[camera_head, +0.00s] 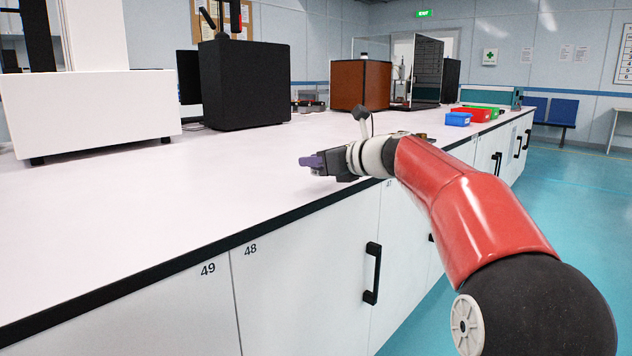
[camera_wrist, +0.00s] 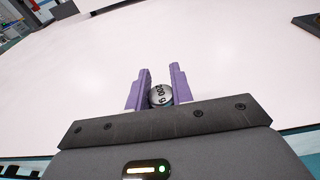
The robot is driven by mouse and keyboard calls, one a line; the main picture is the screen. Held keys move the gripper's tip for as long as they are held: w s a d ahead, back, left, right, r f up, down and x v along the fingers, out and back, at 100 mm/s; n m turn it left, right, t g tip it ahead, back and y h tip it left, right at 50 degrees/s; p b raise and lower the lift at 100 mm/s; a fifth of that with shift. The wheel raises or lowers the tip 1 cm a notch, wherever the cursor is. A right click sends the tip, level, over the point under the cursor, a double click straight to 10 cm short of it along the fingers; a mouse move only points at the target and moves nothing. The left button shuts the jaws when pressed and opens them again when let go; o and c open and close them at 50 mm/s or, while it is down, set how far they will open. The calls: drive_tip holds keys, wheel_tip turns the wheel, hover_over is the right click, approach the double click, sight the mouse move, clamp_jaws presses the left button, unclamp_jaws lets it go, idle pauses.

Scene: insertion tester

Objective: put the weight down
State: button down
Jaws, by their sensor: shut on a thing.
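My gripper (camera_wrist: 161,90) has purple fingers, and they are shut on a small silver round weight (camera_wrist: 160,96) marked with dark characters, which look like "200 g". The weight sits between the fingers close to the gripper body. In the head view my gripper (camera_head: 312,162) is over the white benchtop (camera_head: 240,180), near its front edge; the weight cannot be made out there. I cannot tell whether the weight touches the benchtop.
A black box-shaped device (camera_head: 245,85) and a white machine (camera_head: 90,110) stand to the left and behind. A brown cabinet (camera_head: 362,85) stands further back. Blue (camera_head: 457,119) and red (camera_head: 470,114) bins are at the far right.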

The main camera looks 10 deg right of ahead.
sight(317, 175)
wheel_tip(317, 175, down, 4)
drive_tip(key=shift+r+b, duration=0.25)
drive_tip(key=shift+b, duration=0.3)
drive_tip(key=shift+r, duration=0.1)
drive_tip(key=c, duration=1.2)
unclamp_jaws()
drive_tip(key=v, duration=1.2)
drive_tip(key=shift+p, duration=0.35)
